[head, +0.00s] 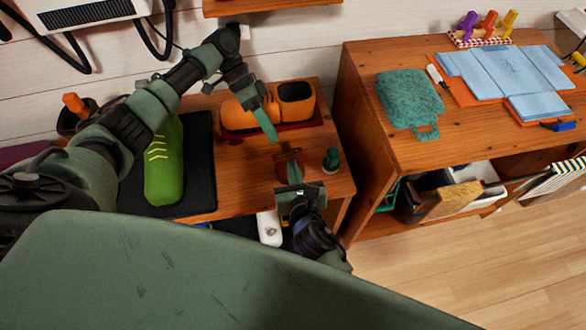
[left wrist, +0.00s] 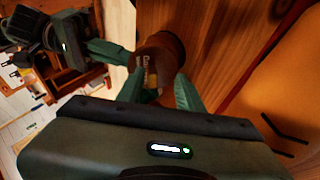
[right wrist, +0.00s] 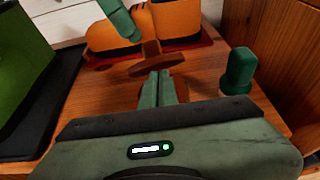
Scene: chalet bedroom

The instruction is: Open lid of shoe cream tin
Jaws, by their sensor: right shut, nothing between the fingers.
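The small brown shoe cream tin (head: 284,158) is on the low wooden table, between my two grippers. It also shows in the left wrist view (left wrist: 160,55), with part of a label visible. In the right wrist view a brown disc (right wrist: 172,67) and a narrower brown part are at the fingertips; whether the lid is open I cannot tell. My left gripper (head: 272,138) is above the tin, its fingers apart and empty in the left wrist view (left wrist: 167,88). My right gripper (head: 294,172) is shut and empty, fingertips at the tin's near side (right wrist: 157,80); contact is unclear.
A green bottle (head: 331,159) stands right of the tin. Orange shoes (head: 240,117) sit behind on a red base. A green shoe (head: 163,165) lies on a black mat (head: 202,150) at left. A taller wooden cabinet (head: 365,120) borders the right.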

